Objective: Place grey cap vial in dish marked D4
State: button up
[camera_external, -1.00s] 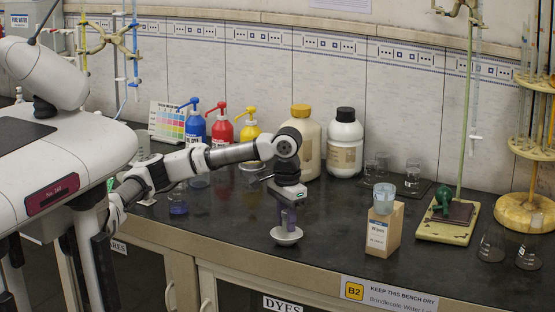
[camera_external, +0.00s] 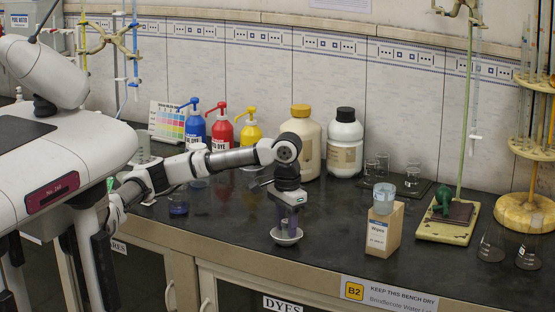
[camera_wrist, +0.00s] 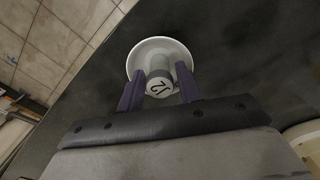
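A small vial (camera_wrist: 160,86) with a grey cap marked "12" stands between my gripper's two purple fingers in the wrist view. A white round dish (camera_wrist: 160,44) lies beyond and below it, and the vial appears to be inside its rim. My gripper (camera_external: 287,232) points down over the same dish (camera_external: 286,240) in the external view, its fingertips low and close to the dish. The fingers flank the vial closely; whether they touch it is not clear. The vial's base is hidden, and no D4 mark is readable.
A Wipes box (camera_external: 383,229) with a beaker on top stands to the right. Cream (camera_external: 306,142) and white (camera_external: 345,145) bottles stand behind. A small flask (camera_external: 178,208) is at the left. The bench front edge lies just before the dish.

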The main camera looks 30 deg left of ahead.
aim_at(287, 223)
notch_tip(287, 223, up, 11)
jog(key=shift+b, duration=0.45)
